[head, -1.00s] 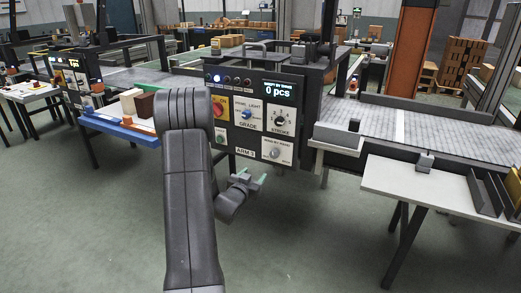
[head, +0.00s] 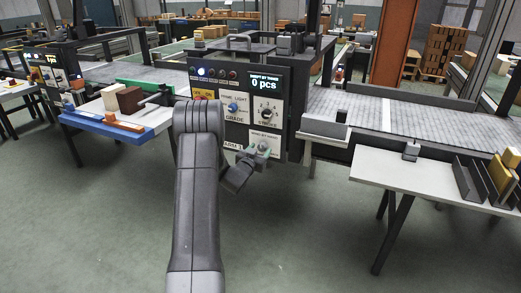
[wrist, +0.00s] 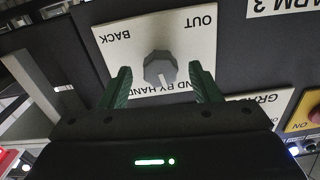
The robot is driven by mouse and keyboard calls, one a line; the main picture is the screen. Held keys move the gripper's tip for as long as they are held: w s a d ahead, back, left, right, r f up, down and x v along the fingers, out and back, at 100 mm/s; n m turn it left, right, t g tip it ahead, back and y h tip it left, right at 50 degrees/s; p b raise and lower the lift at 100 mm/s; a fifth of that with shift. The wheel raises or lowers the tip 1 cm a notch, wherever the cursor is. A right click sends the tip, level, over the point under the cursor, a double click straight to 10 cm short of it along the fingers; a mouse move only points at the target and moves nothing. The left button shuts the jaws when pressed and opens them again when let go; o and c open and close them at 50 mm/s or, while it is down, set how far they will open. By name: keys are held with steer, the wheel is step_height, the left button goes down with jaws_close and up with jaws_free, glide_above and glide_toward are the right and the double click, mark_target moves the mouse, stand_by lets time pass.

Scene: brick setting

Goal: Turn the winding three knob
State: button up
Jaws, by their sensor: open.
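A grey faceted knob (wrist: 160,68) sits on a white plate (wrist: 196,42) marked BACK, OUT and, partly hidden, a "...ND BY HAND" label. The label beside it reads ARM 3. A light pointer mark on the knob faces my gripper's body in the wrist view. My gripper (wrist: 158,70) is open, with one green finger on each side of the knob and a gap visible on both sides. In the head view the knob (head: 263,146) is on the lower right of the dark control panel (head: 291,101), and my gripper (head: 252,154) is right at it.
Above the knob are a black selector dial (head: 267,113) and a blue grade knob (head: 233,107). A red button on yellow (wrist: 304,116) shows in the wrist view. A white table (head: 400,172) stands right; a blue-edged tray (head: 105,132) with blocks stands left.

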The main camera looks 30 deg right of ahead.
steer(key=shift+w+d, duration=0.4)
steer(key=shift+d, duration=0.05)
steer(key=c, duration=1)
steer(key=shift+f+b, duration=0.1)
steer(key=shift+b, duration=0.35)
